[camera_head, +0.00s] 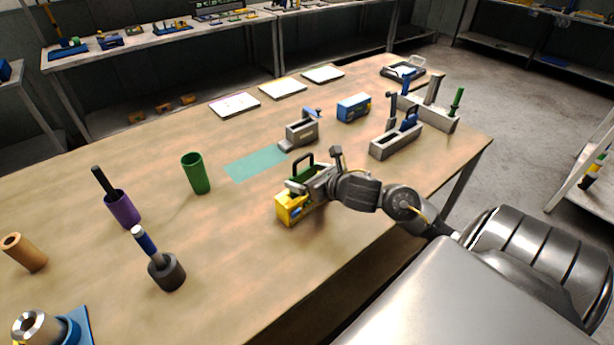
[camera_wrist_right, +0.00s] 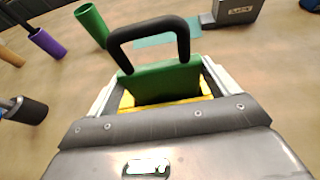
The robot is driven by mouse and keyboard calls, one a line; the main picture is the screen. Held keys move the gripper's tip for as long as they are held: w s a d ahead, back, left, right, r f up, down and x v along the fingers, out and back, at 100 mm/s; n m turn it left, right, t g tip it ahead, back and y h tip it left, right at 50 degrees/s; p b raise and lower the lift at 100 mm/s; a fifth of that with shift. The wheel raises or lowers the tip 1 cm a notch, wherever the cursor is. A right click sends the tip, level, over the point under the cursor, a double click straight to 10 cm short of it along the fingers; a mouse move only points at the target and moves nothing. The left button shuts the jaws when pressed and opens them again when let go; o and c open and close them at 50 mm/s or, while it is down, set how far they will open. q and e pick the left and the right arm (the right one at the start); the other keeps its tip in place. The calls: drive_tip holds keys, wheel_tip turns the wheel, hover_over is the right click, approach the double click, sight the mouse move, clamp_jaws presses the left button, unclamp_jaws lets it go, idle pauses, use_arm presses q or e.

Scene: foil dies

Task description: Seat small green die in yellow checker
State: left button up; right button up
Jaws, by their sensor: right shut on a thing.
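The small green die (camera_head: 317,173), a green block with a black loop handle, stands upright at the yellow checker (camera_head: 291,209) near the table's front edge. In the right wrist view the green die (camera_wrist_right: 160,84) is between my gripper's fingers, and yellow parts of the checker (camera_wrist_right: 202,93) show below and around it. I cannot tell how deep the die sits in it. My right gripper (camera_head: 308,184) is shut on the green die, just above the checker; its fingers also show in the wrist view (camera_wrist_right: 160,92). My left gripper is not in view.
A teal mat (camera_head: 250,164) and a grey checker (camera_head: 302,132) lie behind. A green cup (camera_head: 196,174), a purple cup (camera_head: 122,209) and a dark cup (camera_head: 167,273) stand at left. A blue box (camera_head: 350,109) and a grey rack (camera_head: 396,141) stand at back right.

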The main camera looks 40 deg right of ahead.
drive_tip(key=o, duration=1.1)
drive_tip(key=shift+r, duration=0.1)
drive_tip(key=p+v, duration=0.2)
drive_tip(key=v, duration=1)
drive_tip(key=shift+a, duration=0.1)
